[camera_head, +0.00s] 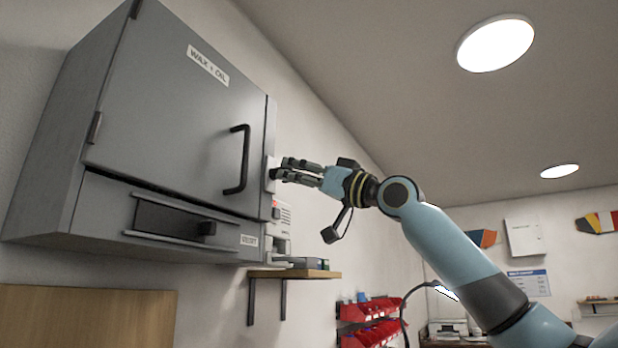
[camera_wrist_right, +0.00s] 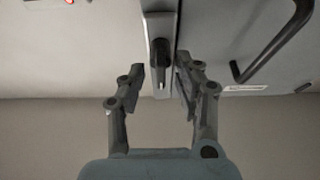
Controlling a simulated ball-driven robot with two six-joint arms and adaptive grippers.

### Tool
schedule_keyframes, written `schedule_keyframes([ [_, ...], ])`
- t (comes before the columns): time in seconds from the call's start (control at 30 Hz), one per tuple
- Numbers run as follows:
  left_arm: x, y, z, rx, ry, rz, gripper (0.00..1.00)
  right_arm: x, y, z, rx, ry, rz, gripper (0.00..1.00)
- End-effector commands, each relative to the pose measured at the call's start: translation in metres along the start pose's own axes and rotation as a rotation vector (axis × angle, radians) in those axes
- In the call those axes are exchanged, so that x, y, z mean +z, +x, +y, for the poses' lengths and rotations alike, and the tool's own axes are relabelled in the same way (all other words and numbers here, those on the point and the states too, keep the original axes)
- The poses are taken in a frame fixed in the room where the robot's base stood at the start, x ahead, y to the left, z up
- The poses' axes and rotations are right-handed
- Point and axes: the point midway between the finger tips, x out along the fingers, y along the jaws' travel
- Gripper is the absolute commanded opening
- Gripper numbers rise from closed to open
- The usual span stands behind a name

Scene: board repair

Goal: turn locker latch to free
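The grey locker (camera_head: 170,120), labelled WAX + OIL, hangs on the wall with its door closed and a black bar handle (camera_head: 240,160). The latch is a dark lever (camera_wrist_right: 161,52) on a pale plate at the locker's right edge; the plate (camera_head: 269,172) shows in the head view, but the lever is mostly hidden by the fingers there. My right gripper (camera_head: 281,169) is at the latch. In the wrist view my right gripper (camera_wrist_right: 160,74) is open, one finger on each side of the lever, with gaps visible. My left gripper is out of view.
A small shelf (camera_head: 295,273) with boxes is below the locker's right side. A slotted lower panel (camera_head: 170,219) is under the door. Red bins (camera_head: 370,309) stand farther back. Open room lies right of the locker around my arm.

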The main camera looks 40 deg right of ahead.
Motion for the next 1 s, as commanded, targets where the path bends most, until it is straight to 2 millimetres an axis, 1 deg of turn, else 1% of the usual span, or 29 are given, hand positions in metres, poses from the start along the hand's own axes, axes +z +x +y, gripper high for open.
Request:
schedule_keyframes([
  [0.03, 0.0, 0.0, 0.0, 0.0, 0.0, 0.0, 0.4, 0.002, -0.009, 0.0, 0.001, -0.007, -0.007, 0.33],
  [0.2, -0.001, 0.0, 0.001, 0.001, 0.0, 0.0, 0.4, 0.002, -0.032, -0.001, -0.001, -0.006, -0.01, 0.33],
  [0.27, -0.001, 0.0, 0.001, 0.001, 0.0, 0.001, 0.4, 0.002, -0.038, 0.004, 0.015, -0.007, -0.007, 0.33],
  [0.4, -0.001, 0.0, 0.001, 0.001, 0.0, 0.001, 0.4, 0.001, -0.047, 0.005, 0.016, -0.005, -0.003, 0.33],
  [0.6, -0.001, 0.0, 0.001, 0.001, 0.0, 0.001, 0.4, 0.001, -0.053, 0.0, 0.0, 0.0, -0.003, 0.33],
  [1.0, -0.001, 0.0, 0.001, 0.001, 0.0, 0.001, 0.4, 0.001, -0.053, -0.001, -0.003, 0.001, -0.001, 0.33],
])
